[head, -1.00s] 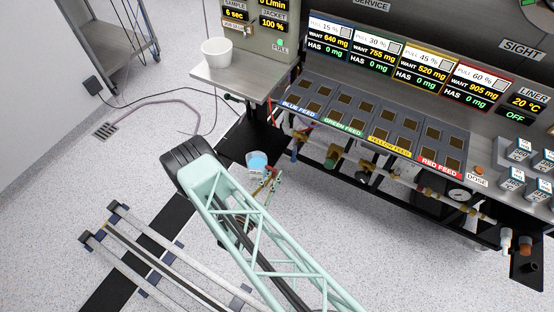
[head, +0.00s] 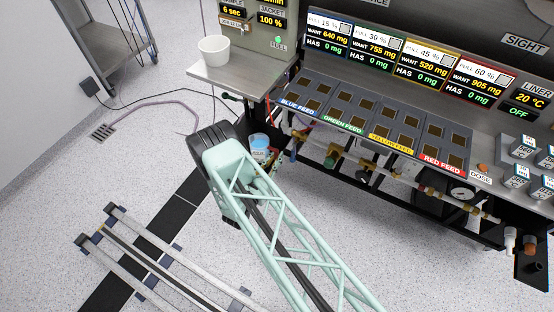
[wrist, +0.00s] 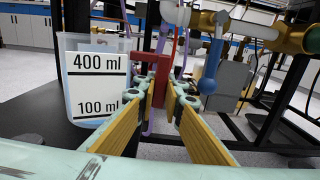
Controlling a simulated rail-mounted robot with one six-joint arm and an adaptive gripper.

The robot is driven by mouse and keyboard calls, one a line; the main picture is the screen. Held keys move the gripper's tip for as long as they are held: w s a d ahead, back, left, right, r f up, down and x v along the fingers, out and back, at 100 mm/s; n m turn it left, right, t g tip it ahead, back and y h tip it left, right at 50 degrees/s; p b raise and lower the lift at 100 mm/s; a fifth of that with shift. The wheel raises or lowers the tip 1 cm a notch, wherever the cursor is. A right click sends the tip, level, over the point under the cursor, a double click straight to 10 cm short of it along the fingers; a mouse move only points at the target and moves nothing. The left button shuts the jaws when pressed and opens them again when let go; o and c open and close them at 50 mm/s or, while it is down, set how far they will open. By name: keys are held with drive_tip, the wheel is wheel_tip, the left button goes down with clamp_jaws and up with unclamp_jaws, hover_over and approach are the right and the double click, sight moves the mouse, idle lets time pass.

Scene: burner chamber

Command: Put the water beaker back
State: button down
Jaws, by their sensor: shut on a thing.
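The water beaker (wrist: 98,85) is a clear, bluish vessel with a white label reading 400 ml and 100 ml. It stands upright at the left of the wrist view. My gripper (wrist: 160,100) is shut on a red upright part beside the beaker, which looks like its handle. In the head view the beaker (head: 260,142) shows blue water from above, just beyond the end of my arm. My arm hides the gripper's fingers there. I cannot tell whether the beaker's base touches anything.
A dark flat surface (wrist: 45,140) lies below and behind the beaker. Pipes and valves, one with a blue handle (wrist: 208,80), crowd the right side under the feed panel. A white cup (head: 214,51) stands on the steel side shelf (head: 232,84).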

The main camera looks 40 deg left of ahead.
drive_tip(key=shift+w+a, duration=0.1)
drive_tip(key=shift+w+a, duration=0.3)
drive_tip(key=shift+w, duration=0.25)
drive_tip(key=shift+s+f+b, duration=0.1)
drive_tip(key=shift+f+b, duration=0.75)
drive_tip(key=shift+f, duration=0.95)
drive_tip(key=shift+f, duration=0.1)
drive_tip(key=c, duration=2.7)
unclamp_jaws()
drive_tip(key=shift+s+d+p, duration=0.25)
drive_tip(key=shift+s+p, duration=0.15)
drive_tip(key=shift+s, duration=1.6)
drive_tip(key=shift+s+d+p, duration=0.25)
drive_tip(key=shift+s+p, duration=0.1)
drive_tip(key=shift+s, duration=1.6)
drive_tip(key=shift+s+d+p, duration=0.25)
drive_tip(key=shift+s+p, duration=0.15)
drive_tip(key=shift+s, duration=1.6)
